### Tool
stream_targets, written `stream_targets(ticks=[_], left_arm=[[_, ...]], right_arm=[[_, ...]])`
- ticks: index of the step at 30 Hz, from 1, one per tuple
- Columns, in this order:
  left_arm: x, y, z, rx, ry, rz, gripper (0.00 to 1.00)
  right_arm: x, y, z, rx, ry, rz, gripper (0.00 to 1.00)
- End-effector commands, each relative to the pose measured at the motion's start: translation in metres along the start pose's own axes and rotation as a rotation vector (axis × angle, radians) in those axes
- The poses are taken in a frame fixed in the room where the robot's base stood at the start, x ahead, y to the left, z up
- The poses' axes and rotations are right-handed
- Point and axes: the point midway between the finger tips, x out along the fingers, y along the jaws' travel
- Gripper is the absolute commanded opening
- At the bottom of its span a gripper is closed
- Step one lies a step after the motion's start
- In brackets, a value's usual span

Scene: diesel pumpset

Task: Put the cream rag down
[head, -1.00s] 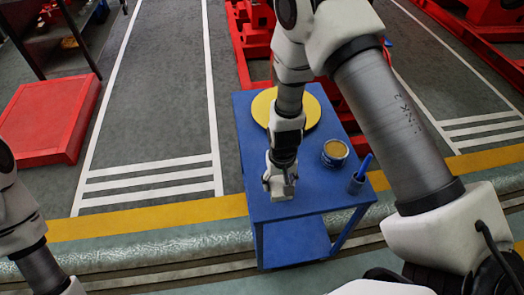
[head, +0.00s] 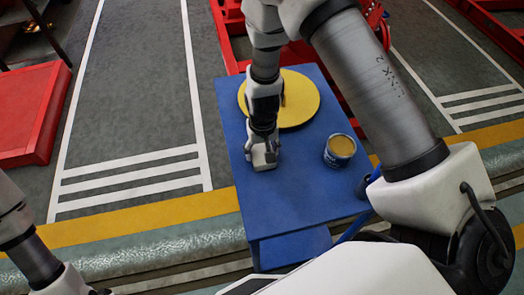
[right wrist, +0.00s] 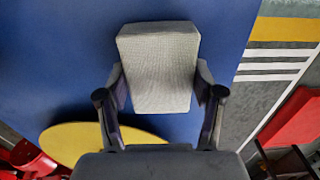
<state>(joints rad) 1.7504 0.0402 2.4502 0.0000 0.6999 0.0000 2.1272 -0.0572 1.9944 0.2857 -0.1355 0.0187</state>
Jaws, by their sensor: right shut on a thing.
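The cream rag (head: 264,157) is a small, pale, folded block at the tips of my right gripper (head: 263,145), over the blue table top. In the right wrist view the rag (right wrist: 158,60) sits between the two fingers of the right gripper (right wrist: 162,88), which are shut on its sides. Its woven face shows there. I cannot tell whether its underside touches the table. The blue table (head: 290,205) has bare surface around and in front of the rag. My left arm shows at the lower left; its gripper is out of the picture.
A yellow disc (head: 305,100) lies on the table behind the rag. An open tin (head: 340,151) stands to the right. A blue-handled thing near the right edge is mostly hidden by my arm. A red platform (head: 30,115) stands at the far left.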

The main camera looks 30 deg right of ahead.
Motion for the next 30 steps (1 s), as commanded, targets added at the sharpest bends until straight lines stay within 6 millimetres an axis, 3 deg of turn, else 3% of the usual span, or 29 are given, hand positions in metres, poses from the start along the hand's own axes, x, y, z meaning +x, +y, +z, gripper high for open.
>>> stream_targets(ticks=[3, 4, 6, 15, 19, 30], left_arm=[[0.002, 0.0, 0.0, 0.0, 0.0, 0.0, 0.92], [0.001, 0.0, 0.0, 0.0, 0.0, 0.0, 0.92], [0.001, 0.0, 0.0, 0.0, 0.0, 0.0, 0.92], [0.0, 0.0, 0.0, 0.0, 0.0, 0.0, 0.92], [-0.002, 0.0, 0.0, 0.0, 0.0, 0.0, 0.92], [-0.005, 0.0, 0.0, 0.0, 0.0, 0.0, 0.92]], right_arm=[[0.002, 0.0, 0.0, 0.0, 0.0, 0.0, 0.27], [0.002, 0.0, 0.0, 0.0, 0.0, 0.0, 0.74], [0.001, 0.0, 0.0, 0.0, 0.0, 0.0, 0.92], [0.0, 0.0, 0.0, 0.0, 0.0, 0.0, 0.92], [-0.01, 0.0, -0.001, 0.0, 0.003, -0.001, 0.92], [-0.098, 0.0, -0.001, 0.001, 0.004, -0.001, 0.92]])
